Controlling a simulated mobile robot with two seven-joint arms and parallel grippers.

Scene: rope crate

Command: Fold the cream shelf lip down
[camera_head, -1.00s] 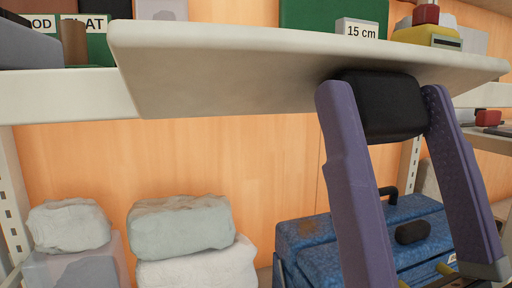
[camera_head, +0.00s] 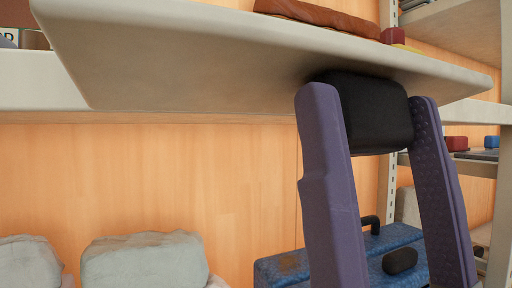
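The cream shelf lip (camera_head: 200,61) crosses the upper half of the head view. It juts out from the shelf front toward me, and I see its pale underside. A black block-shaped grip (camera_head: 368,112) sits under its right part. My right gripper (camera_head: 372,105), with two purple fingers, reaches up from below. Its fingers lie against both sides of the black grip, so it looks shut on it. The fingertips are just below the lip's underside. My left gripper is out of view.
A brown soft item (camera_head: 320,17) shows above the lip. A blue toolbox (camera_head: 285,268) stands below, behind my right gripper. Wrapped grey bundles (camera_head: 145,262) lie at lower left. A shelf upright (camera_head: 497,215) stands at right. The orange back wall (camera_head: 190,170) is bare between.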

